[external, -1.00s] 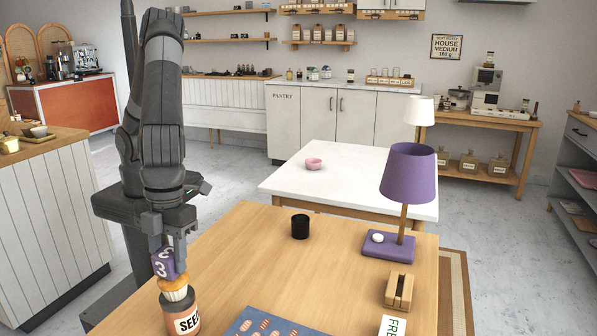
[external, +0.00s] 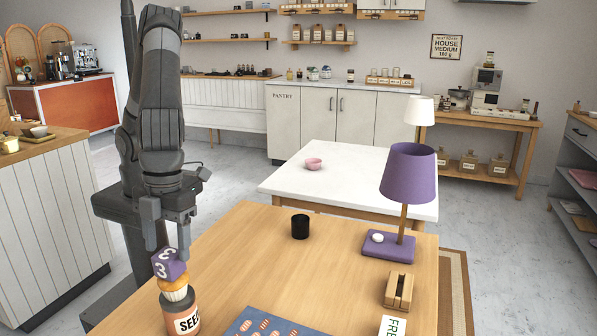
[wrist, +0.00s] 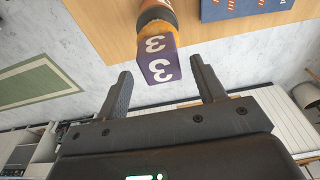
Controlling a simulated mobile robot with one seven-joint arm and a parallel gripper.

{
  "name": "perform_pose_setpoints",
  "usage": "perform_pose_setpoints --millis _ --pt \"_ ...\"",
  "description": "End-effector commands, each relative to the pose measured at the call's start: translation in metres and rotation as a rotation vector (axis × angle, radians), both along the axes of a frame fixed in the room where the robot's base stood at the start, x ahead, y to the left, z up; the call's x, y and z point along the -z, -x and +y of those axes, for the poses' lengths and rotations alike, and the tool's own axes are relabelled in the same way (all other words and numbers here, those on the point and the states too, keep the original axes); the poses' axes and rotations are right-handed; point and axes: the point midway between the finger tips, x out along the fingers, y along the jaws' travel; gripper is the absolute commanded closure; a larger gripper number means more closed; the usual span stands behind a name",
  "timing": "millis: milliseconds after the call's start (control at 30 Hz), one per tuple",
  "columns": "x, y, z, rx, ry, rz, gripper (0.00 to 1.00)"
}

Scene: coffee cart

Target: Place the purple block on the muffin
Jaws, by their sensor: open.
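The purple block (external: 168,264), marked with white 3s, rests tilted on top of the orange-brown muffin (external: 172,284). The muffin sits on the tin labelled SEED (external: 182,312) at the table's front left corner. My gripper (external: 167,240) is open and empty, just above and behind the block. In the wrist view the block (wrist: 158,60) shows between and beyond the spread fingers (wrist: 160,82), apart from both. The muffin (wrist: 153,16) is partly hidden behind the block there.
The wooden table (external: 260,262) holds a black cup (external: 300,227), a purple lamp (external: 408,175), a wooden holder (external: 398,290) and a blue patterned mat (external: 268,322). Open wood lies right of the tin. A white table (external: 350,182) with a pink bowl (external: 314,164) stands behind.

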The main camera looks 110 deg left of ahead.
Motion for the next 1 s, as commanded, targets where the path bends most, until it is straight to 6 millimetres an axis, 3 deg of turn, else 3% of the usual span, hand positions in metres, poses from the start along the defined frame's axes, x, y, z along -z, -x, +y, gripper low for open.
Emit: perform_pose_setpoints --millis 300,500,733,867,1000 --pt "-0.068 -0.001 0.010 -0.002 0.002 -0.003 0.37" --pt "-0.088 0.000 0.014 -0.002 0.001 -0.001 0.37" --pt "-0.095 0.001 0.020 -0.020 -0.004 -0.007 0.37" --pt "-0.109 0.005 0.048 -0.107 -0.026 -0.040 0.37" --pt "-0.130 0.017 0.101 -0.279 -0.052 -0.095 0.37"
